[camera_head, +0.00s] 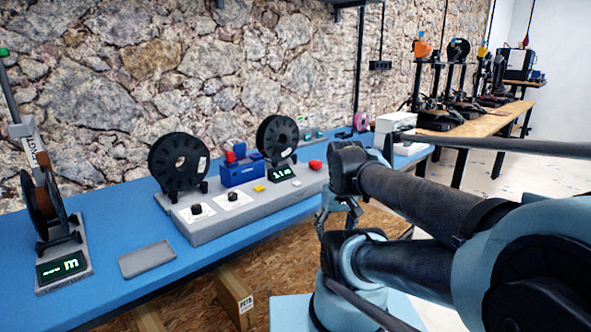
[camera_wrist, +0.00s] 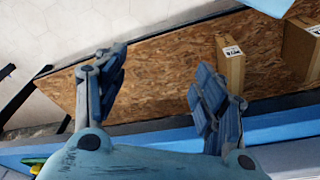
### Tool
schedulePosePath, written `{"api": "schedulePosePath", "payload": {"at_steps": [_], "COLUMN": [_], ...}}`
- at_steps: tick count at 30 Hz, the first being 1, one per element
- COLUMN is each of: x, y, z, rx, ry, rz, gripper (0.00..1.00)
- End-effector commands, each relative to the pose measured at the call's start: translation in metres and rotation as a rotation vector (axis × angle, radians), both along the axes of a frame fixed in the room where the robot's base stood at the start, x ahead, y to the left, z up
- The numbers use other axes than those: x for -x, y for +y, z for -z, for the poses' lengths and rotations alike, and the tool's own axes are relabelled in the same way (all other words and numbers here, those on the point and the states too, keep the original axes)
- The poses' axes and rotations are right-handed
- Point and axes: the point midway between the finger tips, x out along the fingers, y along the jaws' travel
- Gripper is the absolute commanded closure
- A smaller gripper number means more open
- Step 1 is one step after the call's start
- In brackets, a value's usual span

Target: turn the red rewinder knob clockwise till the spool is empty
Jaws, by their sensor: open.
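The grey rewinder base (camera_head: 205,232) stands on the blue bench with a black spool (camera_head: 180,162) at its left and another black spool (camera_head: 277,138) at its right. A small red knob-like part (camera_head: 315,165) sits at the base's right end. Black knobs (camera_head: 196,209) are on its front. A blue block (camera_head: 240,173) with red parts on top stands between the spools. My gripper (camera_head: 338,213) is open and empty, in front of and below the red part, apart from it. In the wrist view, my gripper (camera_wrist: 160,75) has its fingers spread over the chipboard below.
A separate stand with a brown-filled spool (camera_head: 42,205) and a lit display is at the bench's left end. A grey tray (camera_head: 146,259) lies beside it. Cardboard boxes (camera_head: 236,297) stand below the bench front. Printers (camera_head: 480,85) stand on a far wooden bench.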

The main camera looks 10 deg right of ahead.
Motion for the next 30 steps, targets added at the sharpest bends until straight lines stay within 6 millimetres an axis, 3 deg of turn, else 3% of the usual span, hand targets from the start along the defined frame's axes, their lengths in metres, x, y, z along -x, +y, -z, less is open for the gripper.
{"api": "schedulePosePath", "payload": {"at_steps": [15,30], "x": [-0.112,-0.247], "y": [0.002,0.001], "z": [-0.134,-0.227], "rx": [0.064,0.101], "ry": [0.069,0.134], "rz": [-0.403,-0.829], "gripper": [0.36,0.36]}}
